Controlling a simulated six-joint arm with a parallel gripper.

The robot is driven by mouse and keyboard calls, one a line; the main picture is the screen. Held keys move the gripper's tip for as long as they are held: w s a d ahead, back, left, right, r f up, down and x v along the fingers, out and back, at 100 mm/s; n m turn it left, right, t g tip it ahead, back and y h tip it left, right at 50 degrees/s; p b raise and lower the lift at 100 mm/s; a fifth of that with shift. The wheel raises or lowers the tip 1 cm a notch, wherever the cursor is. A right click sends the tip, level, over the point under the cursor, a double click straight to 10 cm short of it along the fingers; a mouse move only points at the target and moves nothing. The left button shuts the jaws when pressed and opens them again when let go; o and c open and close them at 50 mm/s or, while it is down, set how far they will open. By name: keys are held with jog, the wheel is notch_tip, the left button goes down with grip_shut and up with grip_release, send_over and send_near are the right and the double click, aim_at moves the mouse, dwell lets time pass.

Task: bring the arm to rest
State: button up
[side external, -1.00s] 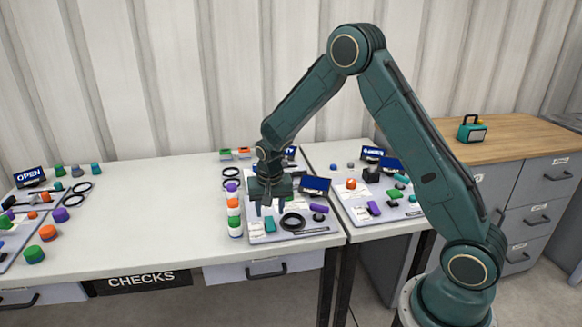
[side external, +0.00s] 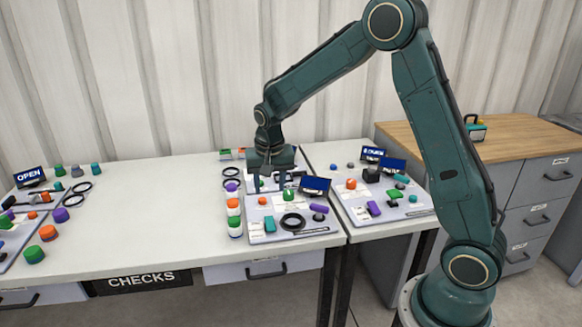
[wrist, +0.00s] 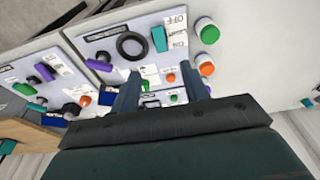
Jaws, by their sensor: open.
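My gripper (side external: 270,186) hangs pointing down above the panel board (side external: 262,237) at the table's right front part. Its two fingers are apart with nothing between them. The board carries a black ring (side external: 292,221), a teal block (side external: 269,224), a purple piece (side external: 319,208), a green knob (side external: 288,194) and an orange knob (side external: 262,201). In the wrist view, the two fingers (wrist: 160,93) show apart over the boards, and the black ring (wrist: 131,45) lies beyond them.
A column of coloured cylinders (side external: 234,208) stands just left of the board. A second board (side external: 385,215) with knobs is at the right. A wooden-topped cabinet (side external: 430,140) holds a teal lantern-like item (side external: 476,131). The table's middle (side external: 150,205) is clear.

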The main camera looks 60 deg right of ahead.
jog(key=s+a+r+n+t, duration=0.2)
jog(key=s+a+r+n, duration=0.25)
jog(key=s+r, duration=0.85)
jog(key=s+a+r+n+t, duration=0.1)
jog(key=s+a+n, duration=0.1)
jog(key=s, duration=0.5)
jog(key=s+a+r+n+t+y, duration=0.1)
jog(key=s+a+n, duration=0.1)
jog(key=s, duration=0.6)
jog(key=shift+r+y, duration=0.15)
jog(key=shift+y, duration=0.15)
jog(key=shift+s+n, duration=0.1)
jog(key=shift+n, duration=0.15)
